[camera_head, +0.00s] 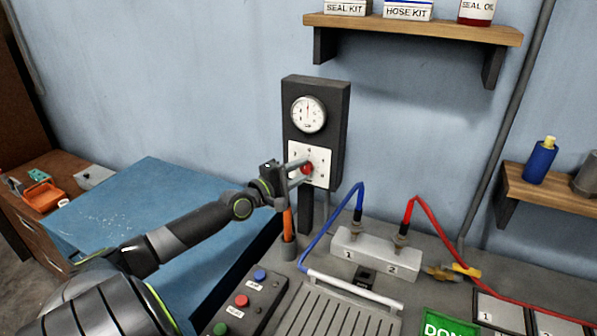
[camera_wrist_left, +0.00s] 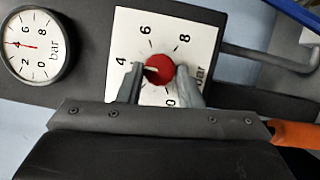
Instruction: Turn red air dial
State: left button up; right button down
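The red air dial (camera_head: 307,168) sits on a white numbered plate (camera_head: 322,177) on a dark upright panel, below a round gauge (camera_head: 309,115). In the left wrist view the red dial (camera_wrist_left: 158,69) lies between the two fingers of my left gripper (camera_wrist_left: 157,80). One finger is on each side of it, close to the knob; I cannot tell whether both touch it. The dial's pale pointer mark aims toward the left finger in that view. The gauge (camera_wrist_left: 36,45) reads bar, with its needle near the middle of the scale. My right gripper is not in view.
An orange-handled tool (camera_head: 288,224) stands in a holder just below my left gripper. Blue and red hoses (camera_head: 340,222) rise from a grey block (camera_head: 375,254) to the right. A button box (camera_head: 246,300) sits in front. A shelf (camera_head: 415,29) hangs above right.

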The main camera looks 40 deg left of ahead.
pick_arm(q)
jog(key=o, duration=0.4)
jog(key=s, duration=0.5)
jog(key=s+a, duration=0.1)
jog(key=s, duration=0.5)
jog(key=s+p, duration=0.1)
jog(key=s, duration=0.5)
jog(key=shift+s+a+f, duration=0.2)
jog(key=shift+f, duration=0.15)
